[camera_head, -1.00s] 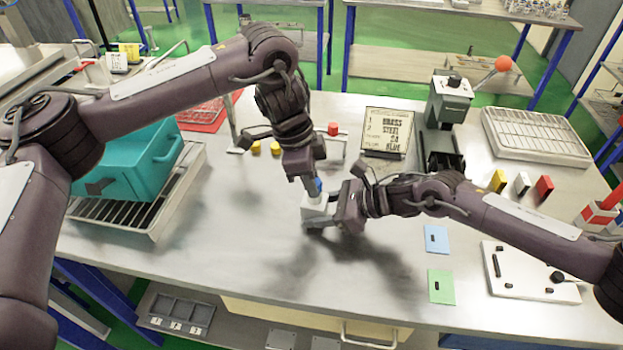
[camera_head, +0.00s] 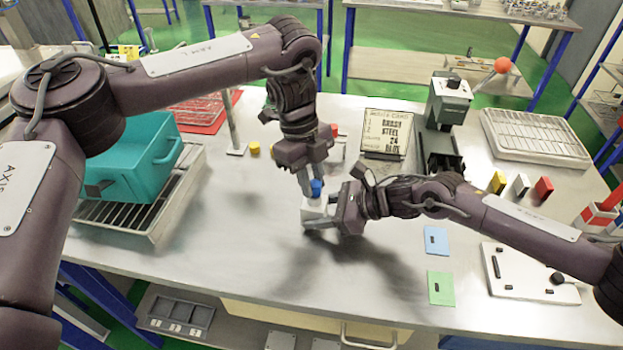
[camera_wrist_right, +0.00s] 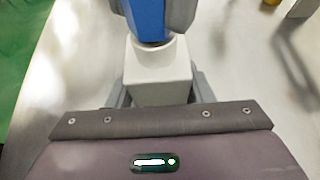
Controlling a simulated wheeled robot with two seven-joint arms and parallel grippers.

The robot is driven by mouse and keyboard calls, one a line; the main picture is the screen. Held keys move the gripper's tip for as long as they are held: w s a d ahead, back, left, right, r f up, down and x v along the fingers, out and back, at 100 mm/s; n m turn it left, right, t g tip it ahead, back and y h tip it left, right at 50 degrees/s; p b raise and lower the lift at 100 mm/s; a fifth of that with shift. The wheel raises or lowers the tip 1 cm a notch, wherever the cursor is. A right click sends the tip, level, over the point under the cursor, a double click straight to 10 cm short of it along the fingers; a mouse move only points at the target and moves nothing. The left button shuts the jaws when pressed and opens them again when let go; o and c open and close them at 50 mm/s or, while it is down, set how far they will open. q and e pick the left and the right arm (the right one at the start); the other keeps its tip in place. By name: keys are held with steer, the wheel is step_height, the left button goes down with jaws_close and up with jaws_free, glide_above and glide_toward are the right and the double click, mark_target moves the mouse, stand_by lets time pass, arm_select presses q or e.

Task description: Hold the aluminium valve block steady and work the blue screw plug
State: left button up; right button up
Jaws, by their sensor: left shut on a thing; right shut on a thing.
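The aluminium valve block (camera_head: 313,209) stands on the steel bench in the middle of the head view. It also shows as a pale block with a round neck in the right wrist view (camera_wrist_right: 158,78). My right gripper (camera_head: 328,217) is shut on the block from the right side. The blue screw plug (camera_head: 316,188) sits at the top of the block; in the right wrist view it is a blue cylinder (camera_wrist_right: 147,20) above the neck. My left gripper (camera_head: 310,186) points down from above and is shut on the plug. Its fingers partly hide the plug.
A teal crate (camera_head: 131,168) stands on a rack at left. A sign board (camera_head: 388,133) and a press with a red knob (camera_head: 446,103) stand behind. Blue (camera_head: 436,240) and green (camera_head: 441,288) cards lie at right. The bench front is clear.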

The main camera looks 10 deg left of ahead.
arm_select(q)
steer(key=m, duration=0.3)
steer(key=m+y, duration=0.1)
steer(key=m, duration=0.1)
steer(key=shift+w+d+m+g, duration=0.15)
steer(key=shift+m+g, duration=0.25)
steer(key=o, duration=1)
steer(key=shift+c, duration=0.6)
steer(key=n, duration=0.4)
steer(key=shift+s+f+n+h, duration=0.1)
steer(key=shift+s+n+h, duration=0.1)
steer(key=shift+n+h, duration=0.15)
steer(key=n, duration=0.1)
steer(key=n+t, duration=0.1)
steer(key=n, duration=0.1)
steer(key=shift+a+n+h, duration=0.2)
steer(key=shift+n+h, duration=0.05)
